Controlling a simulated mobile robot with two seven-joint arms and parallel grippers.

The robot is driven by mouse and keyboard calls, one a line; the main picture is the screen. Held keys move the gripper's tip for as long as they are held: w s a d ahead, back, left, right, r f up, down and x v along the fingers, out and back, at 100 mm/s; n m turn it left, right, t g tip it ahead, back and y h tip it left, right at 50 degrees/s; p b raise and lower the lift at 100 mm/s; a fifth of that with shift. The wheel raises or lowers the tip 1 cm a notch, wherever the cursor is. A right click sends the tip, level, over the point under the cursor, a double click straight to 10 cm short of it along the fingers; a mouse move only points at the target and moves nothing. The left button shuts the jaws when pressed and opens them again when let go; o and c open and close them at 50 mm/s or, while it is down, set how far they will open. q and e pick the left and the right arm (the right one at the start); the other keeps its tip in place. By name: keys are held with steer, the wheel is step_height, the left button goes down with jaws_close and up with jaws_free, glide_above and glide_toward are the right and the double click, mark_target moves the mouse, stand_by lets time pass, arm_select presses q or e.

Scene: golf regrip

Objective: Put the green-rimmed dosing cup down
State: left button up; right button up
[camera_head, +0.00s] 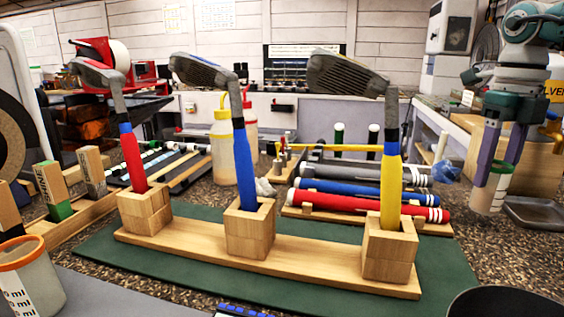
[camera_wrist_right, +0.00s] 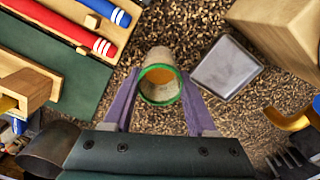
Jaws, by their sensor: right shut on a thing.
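The green-rimmed dosing cup (camera_head: 490,188) hangs between the purple fingers of my right gripper (camera_head: 496,165), at the right of the head view. In the right wrist view the cup (camera_wrist_right: 160,84) shows its green rim and an amber inside, with the fingers of the right gripper (camera_wrist_right: 156,98) on both sides of it. The right gripper is shut on the cup. The cup appears upright; whether its base touches the speckled bench top (camera_head: 500,238) is hard to tell. My left gripper is not in view.
A grey metal tray (camera_head: 535,212) lies just right of the cup; it also shows in the wrist view (camera_wrist_right: 226,66). A wooden block (camera_wrist_right: 285,35) stands beyond it. Left are red and blue grips (camera_head: 370,206) and the wooden club stand (camera_head: 290,262). A dark bowl (camera_head: 505,302) is in front.

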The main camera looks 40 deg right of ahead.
steer(key=shift+f, duration=1.25)
steer(key=shift+f, duration=0.1)
steer(key=o, duration=1.4)
step_height(320, 180, up, 12)
steer(key=shift+r+p, duration=0.15)
steer(key=shift+p, duration=1.05)
